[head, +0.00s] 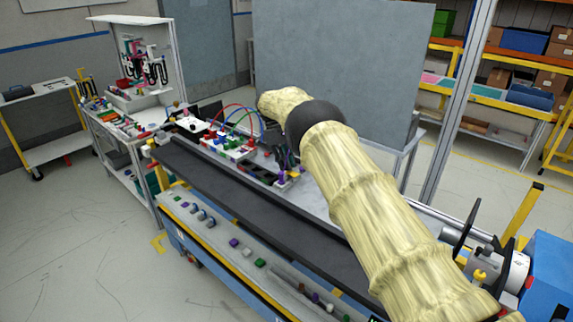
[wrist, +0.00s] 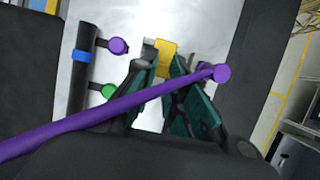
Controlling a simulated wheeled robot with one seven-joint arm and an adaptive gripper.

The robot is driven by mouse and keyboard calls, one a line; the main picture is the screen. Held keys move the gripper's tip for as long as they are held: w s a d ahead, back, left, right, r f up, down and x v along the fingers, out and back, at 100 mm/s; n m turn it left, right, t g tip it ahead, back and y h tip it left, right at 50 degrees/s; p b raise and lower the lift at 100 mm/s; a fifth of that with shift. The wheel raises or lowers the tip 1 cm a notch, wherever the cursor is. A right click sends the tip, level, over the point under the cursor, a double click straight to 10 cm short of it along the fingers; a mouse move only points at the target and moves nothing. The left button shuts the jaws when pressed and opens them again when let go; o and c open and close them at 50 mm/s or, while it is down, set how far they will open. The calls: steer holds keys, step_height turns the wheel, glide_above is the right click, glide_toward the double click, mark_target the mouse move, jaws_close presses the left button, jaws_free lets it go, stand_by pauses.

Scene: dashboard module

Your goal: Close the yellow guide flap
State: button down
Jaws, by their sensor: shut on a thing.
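In the wrist view, the yellow guide flap (wrist: 166,55) is a small yellow piece over a pale metal plate, beside a small grey bracket. My gripper (wrist: 164,70) has dark fingers with teal pads, and its fingertips are shut on the flap from both sides. The flap's lower part is hidden between the fingers. A purple rod (wrist: 90,114) with a round end crosses the picture in front of the fingers. In the head view my arm covers much of the work area, and I cannot make out the flap there.
A black cylinder with a blue band (wrist: 83,72), a purple knob (wrist: 118,46) and a green knob (wrist: 107,91) stand left of the fingers. In the head view, a long dark conveyor (head: 250,205) runs alongside a panel with several buttons (head: 233,242). Coloured cables (head: 238,108) arch behind it.

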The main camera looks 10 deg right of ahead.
steer(key=shift+s+f, duration=0.1)
steer(key=shift+f, duration=0.2)
steer(key=c, duration=1.4)
jaws_free()
steer(key=shift+c, duration=0.2)
steer(key=shift+r, duration=0.1)
steer(key=shift+r, duration=0.15)
steer(key=shift+r, duration=0.55)
step_height(320, 180, up, 9)
steer(key=shift+f, duration=0.15)
